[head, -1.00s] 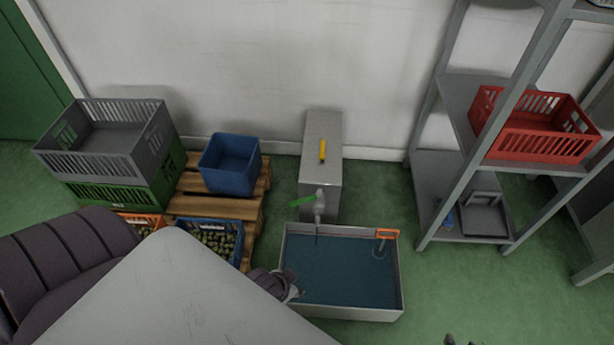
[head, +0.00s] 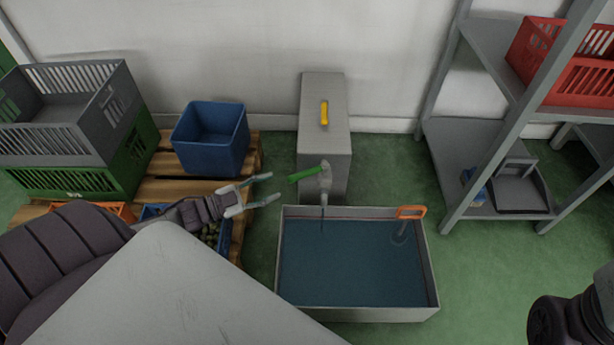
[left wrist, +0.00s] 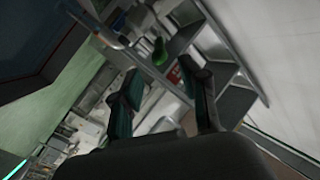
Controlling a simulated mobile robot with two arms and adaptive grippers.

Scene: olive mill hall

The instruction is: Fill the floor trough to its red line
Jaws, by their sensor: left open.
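The metal floor trough (head: 357,315) stands in the middle of the head view with blue water (head: 345,265) in it. An orange handle (head: 410,212) rises at the back right corner. My left gripper (head: 272,187) is open and empty, just left of the lever. A green shape (left wrist: 160,50) shows between its fingers in the left wrist view.
A metal cabinet (head: 325,95) with a yellow handle stands behind the tap. A blue bin (head: 210,140) and stacked crates (head: 75,150) stand left on a pallet (head: 165,190). A grey shelf (head: 445,160) with a red crate (head: 565,60) is at right.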

